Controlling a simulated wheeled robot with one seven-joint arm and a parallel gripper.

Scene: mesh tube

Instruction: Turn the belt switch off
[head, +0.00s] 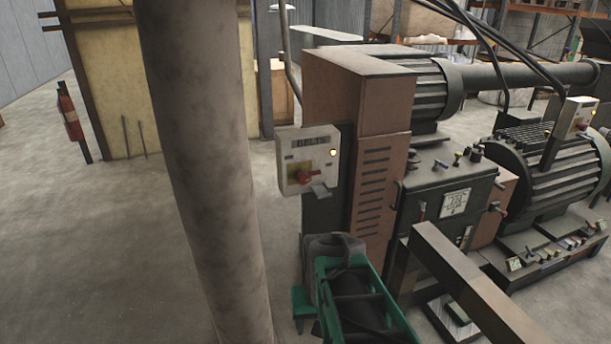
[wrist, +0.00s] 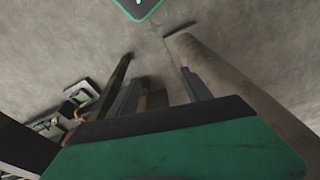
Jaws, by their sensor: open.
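A pale switch box (head: 308,145) is mounted on the near left side of the brown machine cabinet in the head view. Its dark label is too small to read surely. A red rotary handle (head: 305,177) sits on a yellow plate low on its face, and a small lamp (head: 333,152) glows at its right. I cannot tell the handle's setting.
A thick grey-brown pillar (head: 205,180) stands left of the switch box. The brown cabinet (head: 385,125) and a ribbed motor (head: 555,180) fill the right. A dark beam (head: 465,290) crosses the lower right. A second small control box (head: 575,117) is at the far right.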

